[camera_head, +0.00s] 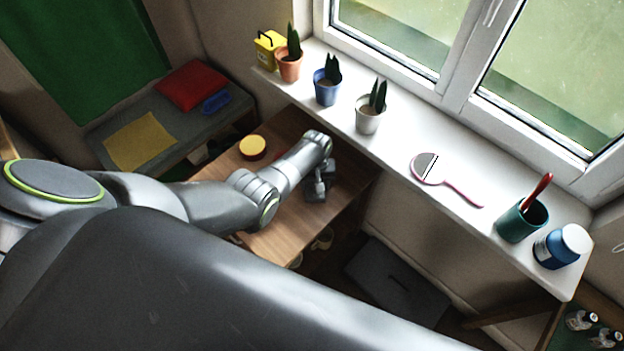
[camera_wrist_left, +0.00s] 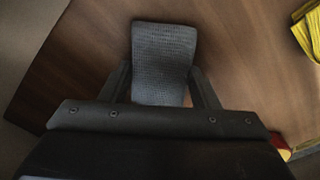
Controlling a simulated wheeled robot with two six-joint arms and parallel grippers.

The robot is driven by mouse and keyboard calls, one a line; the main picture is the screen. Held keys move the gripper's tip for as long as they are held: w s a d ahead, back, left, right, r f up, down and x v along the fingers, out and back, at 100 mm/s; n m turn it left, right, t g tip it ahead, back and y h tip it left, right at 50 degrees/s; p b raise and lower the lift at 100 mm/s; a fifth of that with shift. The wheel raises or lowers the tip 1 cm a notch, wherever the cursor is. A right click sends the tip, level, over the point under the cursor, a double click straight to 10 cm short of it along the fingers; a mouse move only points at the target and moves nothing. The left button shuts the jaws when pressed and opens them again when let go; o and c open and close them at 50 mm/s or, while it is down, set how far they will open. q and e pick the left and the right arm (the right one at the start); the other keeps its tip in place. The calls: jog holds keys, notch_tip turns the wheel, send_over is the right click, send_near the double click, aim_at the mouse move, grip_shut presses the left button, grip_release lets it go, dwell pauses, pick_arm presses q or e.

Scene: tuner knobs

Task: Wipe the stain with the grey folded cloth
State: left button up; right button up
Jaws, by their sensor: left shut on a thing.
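The grey folded cloth (camera_wrist_left: 163,52) is between the fingers of my left gripper (camera_wrist_left: 162,88) in the left wrist view. It has a woven texture and extends forward past the fingertips, over the brown wooden table top (camera_wrist_left: 75,60). In the head view my left gripper (camera_head: 319,187) is low over the right part of the wooden table (camera_head: 278,238); the cloth cannot be made out clearly there. I cannot tell whether the cloth touches the wood. No stain can be made out in either view. My right gripper is not in view.
A round yellow-topped object (camera_head: 252,147) stands on the table behind my left arm. The white windowsill (camera_head: 395,145) beyond holds potted plants, a red-handled hand mirror (camera_head: 430,170), a teal cup (camera_head: 521,222) and a blue jar (camera_head: 556,248). A yellow cloth (camera_head: 141,142) lies on a grey bench.

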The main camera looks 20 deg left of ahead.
aim_at(324, 195)
pick_arm(q)
jog(key=shift+s+d+f, duration=0.1)
jog(key=shift+s+d, duration=0.2)
jog(key=shift+d, duration=0.35)
jog(key=shift+s+d+f, duration=0.1)
jog(key=shift+s+d, duration=0.2)
jog(key=shift+d, duration=0.35)
jog(key=shift+s+d+r+p, duration=0.1)
jog(key=shift+s+d+p, duration=0.2)
jog(key=shift+d+p, duration=0.25)
jog(key=shift+s+d, duration=0.15)
jog(key=shift+d, duration=0.35)
jog(key=shift+s+d, duration=0.15)
jog(key=shift+d, duration=0.35)
jog(key=shift+r, duration=0.15)
jog(key=shift+w+r+p, duration=0.1)
jog(key=shift+r+p, duration=0.2)
jog(key=shift+p, duration=0.3)
notch_tip(324, 195, up, 5)
jog(key=p, duration=0.5)
jog(key=shift+a+r, duration=0.1)
jog(key=shift+r, duration=0.05)
jog(key=shift+w, duration=0.1)
